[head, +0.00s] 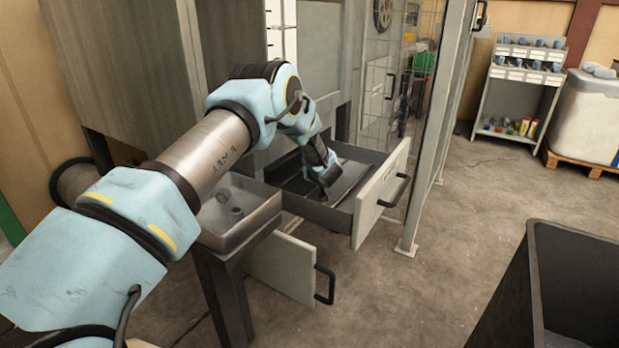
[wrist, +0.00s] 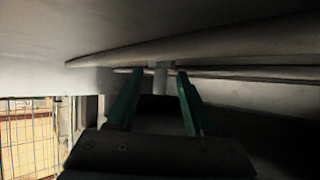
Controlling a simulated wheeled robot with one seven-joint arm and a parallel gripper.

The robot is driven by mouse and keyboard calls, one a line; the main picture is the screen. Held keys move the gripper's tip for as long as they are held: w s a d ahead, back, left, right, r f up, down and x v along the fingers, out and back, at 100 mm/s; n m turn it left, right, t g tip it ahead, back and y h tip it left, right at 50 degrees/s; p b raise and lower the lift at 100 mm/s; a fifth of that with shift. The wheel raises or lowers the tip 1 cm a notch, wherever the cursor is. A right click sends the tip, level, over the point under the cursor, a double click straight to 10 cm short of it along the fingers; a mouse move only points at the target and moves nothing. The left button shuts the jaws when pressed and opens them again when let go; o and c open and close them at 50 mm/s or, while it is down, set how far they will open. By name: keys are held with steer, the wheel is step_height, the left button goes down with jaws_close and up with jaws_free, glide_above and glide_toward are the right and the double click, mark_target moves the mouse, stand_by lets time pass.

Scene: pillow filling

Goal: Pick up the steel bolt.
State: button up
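My gripper (wrist: 160,76) shows in the wrist view with its two green fingers apart, one on each side of a small pale grey piece (wrist: 159,79). That piece may be the steel bolt, but I cannot tell, and dark gaps show between it and the fingers. In the head view my gripper (head: 327,174) reaches down into the open drawer (head: 360,192), its fingertips hard to make out. No bolt is clear in the drawer there, as my arm hides part of it.
A shallow metal tray (head: 262,215) with small dark pieces (head: 230,205) stands left of the drawer. A dark bin (head: 535,290) stands at the right front. A mesh fence (head: 385,90) rises behind the drawer. Open floor lies between.

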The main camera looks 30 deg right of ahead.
jaws_close()
steer(key=shift+r, duration=0.1)
stand_by(0.7)
